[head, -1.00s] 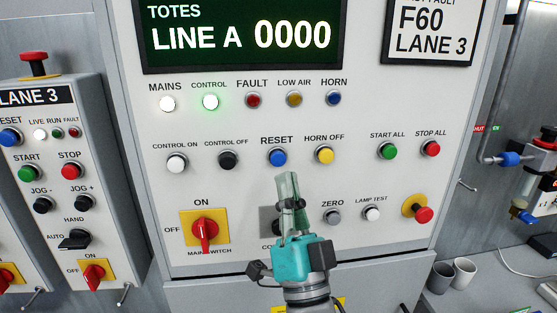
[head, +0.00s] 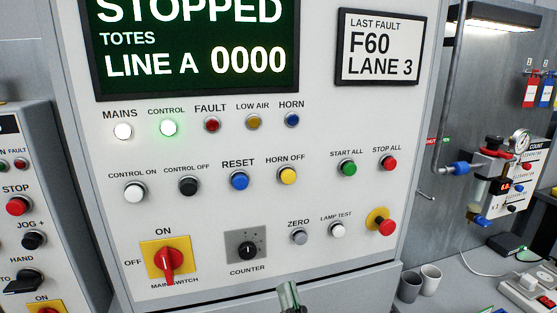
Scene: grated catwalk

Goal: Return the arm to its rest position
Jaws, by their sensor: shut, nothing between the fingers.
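My gripper (head: 289,296) shows only by its fingertips at the bottom edge of the head view, low in front of the control panel (head: 330,120). The fingers are shut and hold nothing. The rest of the arm is out of view. The fingertips appear below the counter knob (head: 247,249) and the zero button (head: 299,237). The blue reset button (head: 239,181) is in plain view, well above them.
The red main switch (head: 169,260) is on the panel's lower left. A red button on a yellow plate (head: 382,225) is at lower right. A smaller lane panel (head: 20,150) stands at left. Two cups (head: 421,281) stand on the bench at right. The display reads STOPPED, LINE A 0000.

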